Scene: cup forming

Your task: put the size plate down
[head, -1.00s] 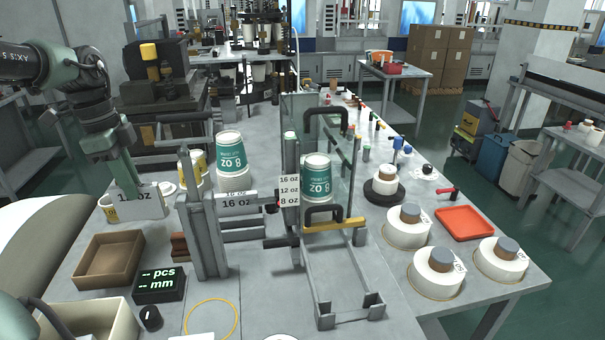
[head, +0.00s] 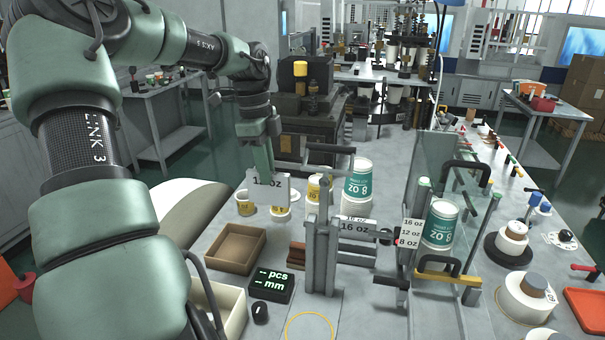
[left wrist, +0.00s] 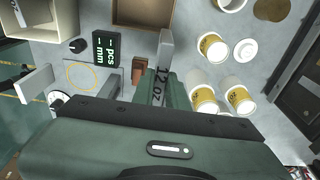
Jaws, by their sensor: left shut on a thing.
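My left gripper (head: 264,170) is shut on the grey size plate marked 12 oz (head: 270,188). It holds the plate upright, hanging below the fingers, over the table's left part. In the left wrist view the plate (left wrist: 164,62) shows edge-on between the fingers, with its 12 oz label partly visible. I cannot tell whether its lower edge touches anything. Another plate, marked 16 oz (head: 356,228), sits at the grey upright stand (head: 321,250) to the right. My right gripper is not in view.
Yellow-and-white cups (head: 245,203) stand close by the held plate. A brown open tray (head: 235,256) and the pcs/mm display (head: 271,285) lie in front. Stacked green 8 oz cups (head: 357,180) stand behind the grey stand. A yellow ring (head: 309,328) lies at the front.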

